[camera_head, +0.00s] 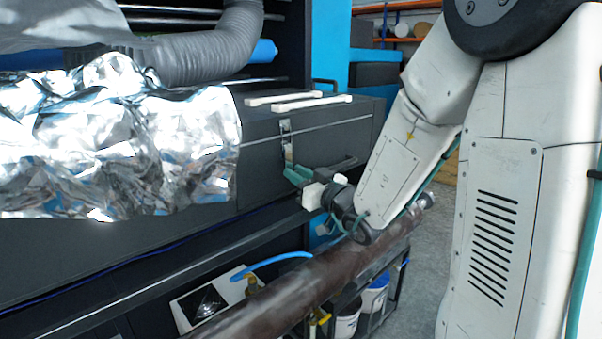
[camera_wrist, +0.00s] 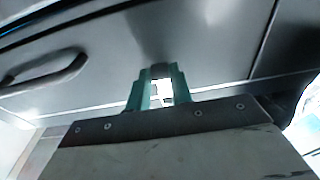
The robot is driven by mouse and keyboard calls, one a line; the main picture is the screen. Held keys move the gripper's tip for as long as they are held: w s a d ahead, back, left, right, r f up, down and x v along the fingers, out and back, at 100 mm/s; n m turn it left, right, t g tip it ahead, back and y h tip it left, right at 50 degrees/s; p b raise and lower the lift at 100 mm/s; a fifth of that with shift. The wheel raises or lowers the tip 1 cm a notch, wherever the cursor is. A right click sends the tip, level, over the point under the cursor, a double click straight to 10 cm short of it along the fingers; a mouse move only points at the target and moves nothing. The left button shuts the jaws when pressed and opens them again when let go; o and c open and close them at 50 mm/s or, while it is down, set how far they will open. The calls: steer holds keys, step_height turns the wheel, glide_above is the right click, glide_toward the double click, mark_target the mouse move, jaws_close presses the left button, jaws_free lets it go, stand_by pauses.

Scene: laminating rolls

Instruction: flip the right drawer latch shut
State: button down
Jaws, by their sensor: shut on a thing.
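The drawer latch (camera_head: 287,147) is a narrow silver metal piece on the dark grey drawer front (camera_head: 262,163), just right of the crumpled foil. My gripper (camera_head: 297,174) is at the latch's lower end, its green fingers shut on it. In the wrist view, the two green fingers (camera_wrist: 159,92) stand close to the grey front. A bright piece of the latch (camera_wrist: 161,89) shows between them. The fingers hide part of the latch, so its exact angle is hard to tell.
A dark handle (camera_wrist: 46,75) is on the same front, beside my gripper. Crumpled silver foil (camera_head: 120,145) covers the left of the unit. Two white bars (camera_head: 310,103) lie on top. A long brown roll (camera_head: 290,295) lies below, over a shelf with buckets (camera_head: 372,297).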

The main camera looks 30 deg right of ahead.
steer(key=shift+w+f+t, duration=0.2)
steer(key=shift+w+t, duration=0.05)
steer(key=shift+t, duration=0.15)
steer(key=shift+a, duration=0.1)
steer(key=c, duration=1.2)
jaws_free()
steer(key=shift+c, duration=0.2)
steer(key=shift+r, duration=0.15)
